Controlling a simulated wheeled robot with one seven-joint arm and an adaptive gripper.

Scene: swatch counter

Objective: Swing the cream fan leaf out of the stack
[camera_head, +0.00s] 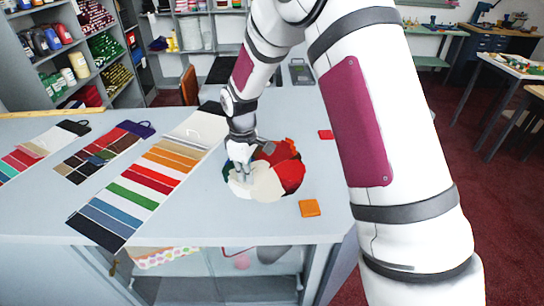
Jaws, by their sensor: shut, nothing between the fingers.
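The fan stack (289,173) of coloured leaves lies on the grey counter, with red, dark and green leaves showing. The cream fan leaf (266,187) is at the front of the stack, facing the near edge. My gripper (243,177) points down over the left part of the cream leaf, its fingers shut with nothing between them. The fingertips look close to or on the leaf; I cannot tell if they touch. My gripper and wrist hide part of the stack's back left.
Striped swatch cards (134,193) lie on the counter to the left. An orange square (309,208) lies front right of the stack, and a small red square (325,134) behind it. The counter right of the stack is mostly clear. My arm covers the right side.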

